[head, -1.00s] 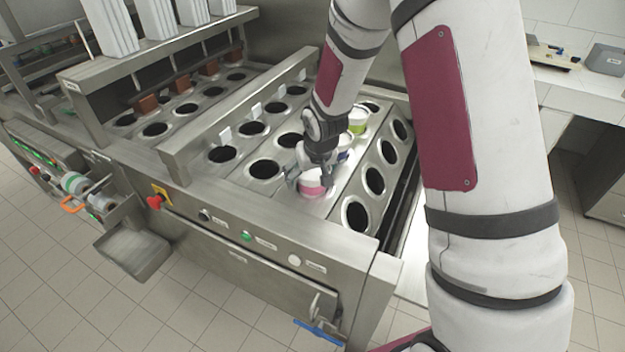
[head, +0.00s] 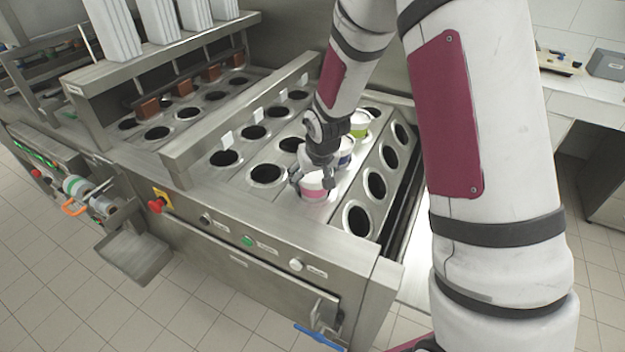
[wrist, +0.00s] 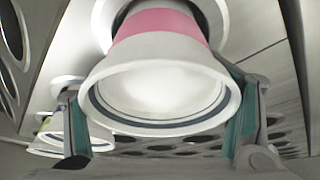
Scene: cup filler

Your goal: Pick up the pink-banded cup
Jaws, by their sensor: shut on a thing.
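The pink-banded cup (head: 314,188) is white with a pink band and stands at the front of a row in the steel cup filler. My gripper (head: 316,180) is around it from above, shut on it. In the wrist view the cup (wrist: 158,75) fills the middle, its open white mouth toward the camera. The teal pads of my gripper (wrist: 160,130) are on its left and right sides. The cup's lower end is close to a round hole in the plate; I cannot tell whether it is clear of the hole.
A blue-banded cup (head: 345,152) and a green-banded cup (head: 359,124) stand behind in the same row. Empty round holes (head: 266,174) lie to the left and right. A steel rail (head: 240,120) crosses the machine at left. A red button (head: 156,205) is on the front.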

